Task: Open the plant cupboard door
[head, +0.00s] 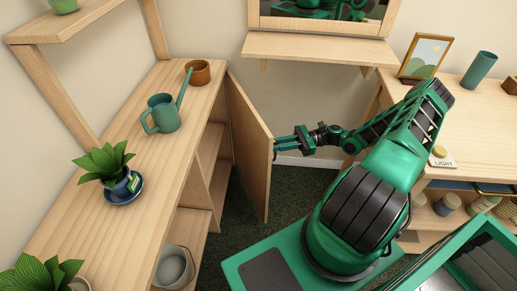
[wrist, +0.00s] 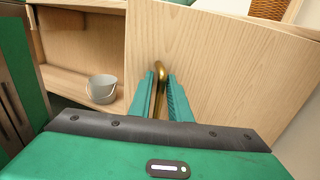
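The plant cupboard door (head: 250,142) is pale wood and stands swung out from the cupboard (head: 150,110) at the left, with the shelves inside showing. In the wrist view the door (wrist: 225,70) fills the middle and right. Its curved brass handle (wrist: 158,88) lies between the teal fingers of my gripper (wrist: 160,95), which is closed on it. In the head view my gripper (head: 279,145) is at the door's free edge, on its outer side; the handle is hard to make out there.
Dark carpet (head: 285,190) lies below the door. A grey bucket (head: 173,266) is on a low shelf inside the cupboard. On top stand a watering can (head: 163,114), a brown pot (head: 200,72) and a potted plant (head: 122,184). A wall shelf (head: 318,49) and a side table (head: 470,115) are beyond.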

